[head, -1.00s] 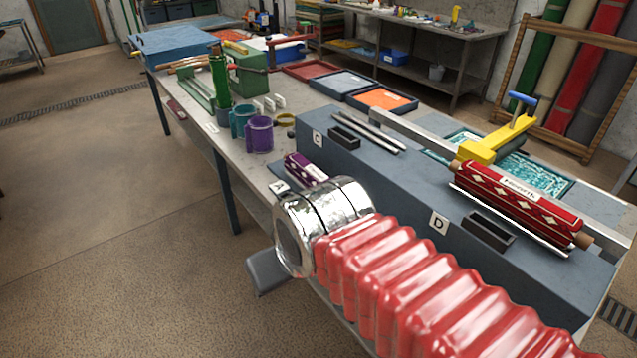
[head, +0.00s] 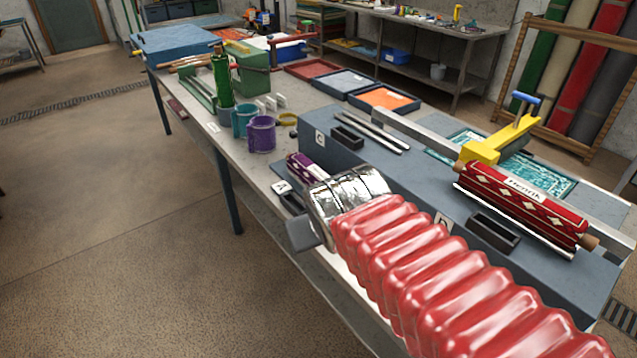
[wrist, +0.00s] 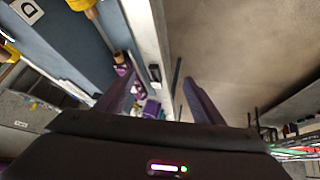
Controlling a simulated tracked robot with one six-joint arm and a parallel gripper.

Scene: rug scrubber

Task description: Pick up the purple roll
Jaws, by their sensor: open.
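The purple roll (head: 306,168), with a pale pattern, lies on the bench beside the grey raised block, near the label A. It is just beyond the silver end of my arm in the head view, which may hide part of it. In the wrist view a small purple and brown piece, likely this roll (wrist: 121,66), shows near the tip of the left finger. My gripper (wrist: 158,82) is open, its two dark fingers apart with nothing held between them. In the head view the fingers are mostly hidden behind my arm.
A purple mug (head: 261,134) and a teal mug (head: 243,120) stand farther along the bench. A red roll (head: 522,203) lies on the grey block (head: 420,190), with a yellow tool (head: 487,150) behind it. Open floor (head: 120,220) lies left of the bench.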

